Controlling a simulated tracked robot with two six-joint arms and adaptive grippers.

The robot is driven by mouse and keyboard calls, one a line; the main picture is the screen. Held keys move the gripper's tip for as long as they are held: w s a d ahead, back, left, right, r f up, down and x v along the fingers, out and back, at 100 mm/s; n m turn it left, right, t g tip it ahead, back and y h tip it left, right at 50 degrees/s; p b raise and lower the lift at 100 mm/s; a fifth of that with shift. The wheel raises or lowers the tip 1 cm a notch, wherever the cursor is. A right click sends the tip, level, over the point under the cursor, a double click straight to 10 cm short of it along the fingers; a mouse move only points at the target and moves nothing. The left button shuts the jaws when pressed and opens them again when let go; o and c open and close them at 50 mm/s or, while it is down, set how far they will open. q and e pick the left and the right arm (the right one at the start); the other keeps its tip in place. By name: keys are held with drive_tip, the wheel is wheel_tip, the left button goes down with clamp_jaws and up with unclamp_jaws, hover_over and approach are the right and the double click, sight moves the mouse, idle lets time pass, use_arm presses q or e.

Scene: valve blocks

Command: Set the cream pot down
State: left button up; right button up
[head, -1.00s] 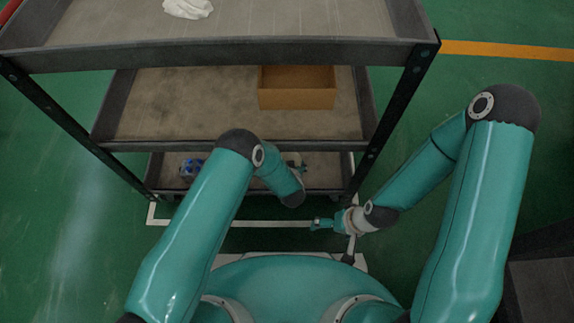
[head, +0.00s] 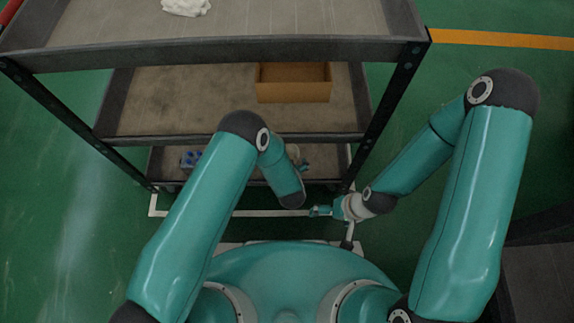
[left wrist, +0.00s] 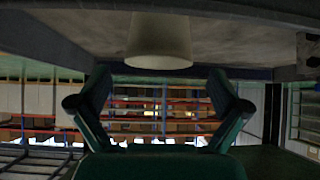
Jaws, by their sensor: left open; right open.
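The cream pot (left wrist: 158,42) shows in the left wrist view, at the top centre against a grey shelf surface. The picture there looks upside down, and the pot seems to stand on that surface. My left gripper (left wrist: 156,98) is open, its two teal fingers apart with nothing between them; the pot is beyond them. In the head view my left forearm covers much of the bottom shelf (head: 222,168), and I cannot make out the pot clearly. My right gripper (head: 318,211) is open and empty in front of the cart, low at the right.
An open brown box (head: 293,92) sits on the middle shelf (head: 190,110). A white crumpled thing (head: 186,6) lies on the top shelf (head: 280,22). Blue objects (head: 190,160) are at the left of the bottom shelf. The cart's dark posts flank the shelves.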

use_arm(q)
drive_tip(key=s+a+r+g+h, duration=0.1)
drive_tip(key=s+a+r+g, duration=0.2)
drive_tip(key=s, duration=0.4)
drive_tip(key=s+a+r+g+h+p, duration=0.1)
drive_tip(key=s+a+r+g+h, duration=0.1)
drive_tip(key=s+a+r+g, duration=0.1)
drive_tip(key=s+a+r+n+g+h, duration=0.1)
drive_tip(key=s+a+r+g, duration=0.1)
drive_tip(key=s+a+r, duration=0.2)
drive_tip(key=s+a, duration=0.3)
drive_tip(key=s, duration=0.3)
drive_tip(key=shift+s+r+g, duration=0.3)
drive_tip(key=shift+r+g, duration=0.05)
drive_tip(key=shift+g, duration=0.05)
drive_tip(key=shift+a, duration=0.1)
wheel_tip(320, 180, up, 30)
drive_tip(key=p, duration=3)
drive_tip(key=shift+p, duration=0.3)
